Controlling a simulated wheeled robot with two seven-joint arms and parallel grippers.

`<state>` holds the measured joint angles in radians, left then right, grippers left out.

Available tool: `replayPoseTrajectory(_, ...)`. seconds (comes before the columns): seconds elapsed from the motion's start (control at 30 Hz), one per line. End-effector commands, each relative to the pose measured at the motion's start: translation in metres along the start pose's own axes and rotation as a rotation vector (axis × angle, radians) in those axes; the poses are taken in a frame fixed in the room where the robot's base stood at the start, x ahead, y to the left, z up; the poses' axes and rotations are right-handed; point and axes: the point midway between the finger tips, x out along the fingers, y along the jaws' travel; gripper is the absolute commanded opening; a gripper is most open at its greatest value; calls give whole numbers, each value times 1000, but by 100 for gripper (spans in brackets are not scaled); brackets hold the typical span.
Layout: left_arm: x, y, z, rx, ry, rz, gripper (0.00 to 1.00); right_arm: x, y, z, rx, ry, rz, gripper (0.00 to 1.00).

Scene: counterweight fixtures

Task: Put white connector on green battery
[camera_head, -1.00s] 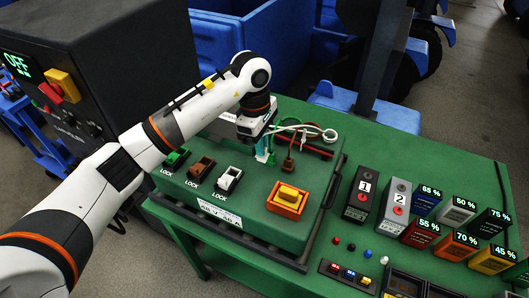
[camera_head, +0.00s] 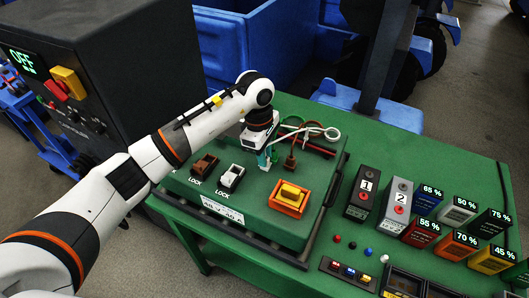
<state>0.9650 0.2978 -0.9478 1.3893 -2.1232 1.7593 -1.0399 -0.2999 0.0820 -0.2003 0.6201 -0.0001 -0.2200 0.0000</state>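A green case (camera_head: 256,222) with a white label lies on the green table; I take it for the green battery. On its top, a teal connector (camera_head: 264,161) and a brown connector (camera_head: 290,161) stand close together, with white, green and red cables behind them. A white cable (camera_head: 306,130) with a ring end runs there; the body of a white connector is not clear. My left gripper (camera_head: 261,151) points down right at the teal connector. Its fingers are too small and covered to tell whether it grips anything. My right gripper is not in view.
A white lock switch (camera_head: 231,178), a brown one (camera_head: 205,165) and an orange-yellow switch (camera_head: 289,198) sit on the case. Grey units (camera_head: 362,193) and several percent-marked blocks (camera_head: 422,232) fill the table's right. A black cabinet (camera_head: 110,75) stands at left.

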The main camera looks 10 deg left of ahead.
Motion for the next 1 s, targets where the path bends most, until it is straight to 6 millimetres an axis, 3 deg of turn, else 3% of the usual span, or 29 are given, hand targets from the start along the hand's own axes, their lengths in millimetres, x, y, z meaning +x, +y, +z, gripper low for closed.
replayPoseTrajectory(0.17, -5, 0, -1, 0, 0, 0, 23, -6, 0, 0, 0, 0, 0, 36)
replayPoseTrajectory(0.23, -10, -1, 0, 0, -1, -3, 23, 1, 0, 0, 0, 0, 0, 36)
replayPoseTrajectory(0.7, -103, 0, 0, 0, -2, -3, 23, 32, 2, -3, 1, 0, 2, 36)
replayPoseTrajectory(1.0, -123, 0, 0, -1, -1, 0, 23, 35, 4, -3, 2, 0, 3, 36)
